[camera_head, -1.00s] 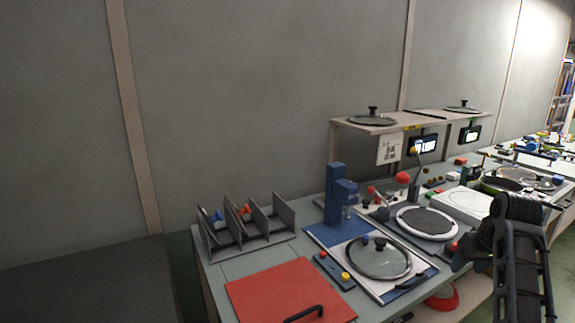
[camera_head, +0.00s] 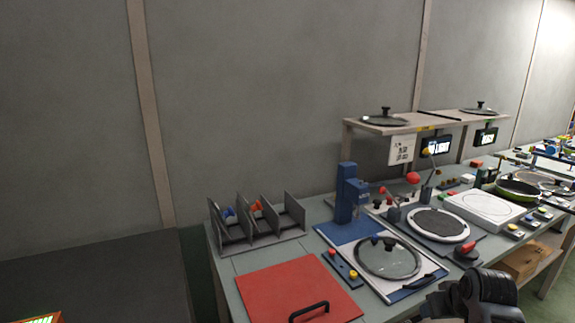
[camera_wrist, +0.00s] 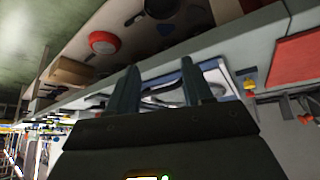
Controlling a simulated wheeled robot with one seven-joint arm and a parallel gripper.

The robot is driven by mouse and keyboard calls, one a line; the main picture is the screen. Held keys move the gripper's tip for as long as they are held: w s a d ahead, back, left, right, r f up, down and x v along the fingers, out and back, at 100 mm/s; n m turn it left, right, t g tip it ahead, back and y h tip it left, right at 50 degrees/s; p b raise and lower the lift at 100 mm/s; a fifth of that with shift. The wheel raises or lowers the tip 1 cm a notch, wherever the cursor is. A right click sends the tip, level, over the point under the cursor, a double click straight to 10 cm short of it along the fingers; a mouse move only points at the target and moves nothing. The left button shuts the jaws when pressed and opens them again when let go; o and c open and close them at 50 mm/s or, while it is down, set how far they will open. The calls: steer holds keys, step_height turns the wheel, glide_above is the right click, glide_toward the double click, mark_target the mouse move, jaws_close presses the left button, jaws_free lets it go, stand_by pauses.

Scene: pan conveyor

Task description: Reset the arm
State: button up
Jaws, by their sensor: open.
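My gripper (camera_wrist: 158,84) shows in the wrist view as two dark fingers standing apart, with nothing seen between them. Behind the fingers is the edge of the workbench (camera_wrist: 225,45), seen tilted. In the head view my dark arm (camera_head: 478,295) is at the bottom right, in front of the bench. The fingertips cannot be made out there.
On the bench are a red board with a black handle (camera_head: 285,290), a grey divider rack (camera_head: 262,240), a glass lid (camera_head: 388,262), a blue stand (camera_head: 346,195) and a round dark plate (camera_head: 438,226). A shelf (camera_head: 425,124) holds lids. A dark grey surface (camera_head: 95,275) lies left.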

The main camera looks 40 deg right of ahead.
steer(key=s+a+f+n+t, duration=0.1)
steer(key=s+a+n+t, duration=0.1)
steer(key=a, duration=1)
steer(key=s+a+f+n+t, duration=0.2)
steer(key=a+t, duration=0.1)
steer(key=a, duration=0.9)
steer(key=s+a+r+n+t+y, duration=0.4)
steer(key=s+a+r+t, duration=0.1)
steer(key=s+a+r, duration=0.8)
step_height(320, 180, up, 3)
steer(key=shift+s+a+r+y, duration=0.15)
steer(key=shift+s+a+y, duration=0.15)
steer(key=shift+s, duration=0.35)
